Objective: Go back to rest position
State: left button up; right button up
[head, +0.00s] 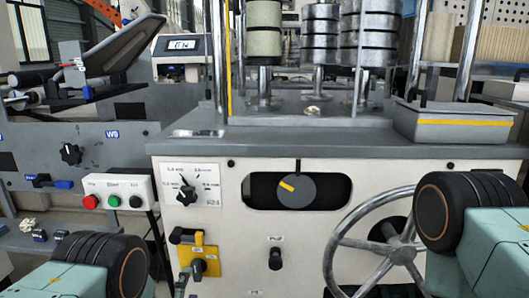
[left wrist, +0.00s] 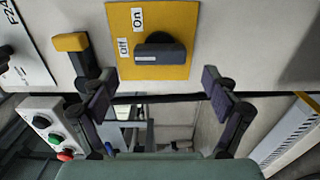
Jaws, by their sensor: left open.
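My left gripper (head: 183,286) shows only as dark finger parts at the bottom of the head view, just below a yellow switch plate (head: 211,255). In the left wrist view my left gripper (left wrist: 158,86) is open, with nothing between its two dark fingers. The plate's dark rotary knob (left wrist: 160,50) lies ahead of the fingertips and apart from them, beside Off and On labels. My teal left arm with its black joint is at the lower left of the head view. My right arm is at the right edge; its gripper is out of view.
The cream machine front carries a handwheel (head: 385,250), a dial (head: 296,190) and a yellow-tipped lever (head: 185,237) close to my left gripper. A push-button box (head: 118,191) stands left. A grey tray (head: 452,122) sits on the machine top.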

aim_at(196, 272)
pick_arm(q)
jog(key=s, duration=0.6)
jog(key=w, duration=1.1)
jog(key=shift+w+d, duration=0.1)
jog(key=shift+w, duration=0.3)
jog(key=m, duration=0.5)
jog(key=shift+r, duration=0.1)
jog(key=m, duration=0.4)
jog(key=shift+d+r+m, duration=0.1)
jog(key=shift+m, duration=0.2)
jog(key=m, duration=0.4)
jog(key=shift+d+m, duration=0.1)
jog(key=shift+m, duration=0.2)
jog(key=shift+d+r+m, duration=0.1)
jog(key=shift+m, duration=1.8)
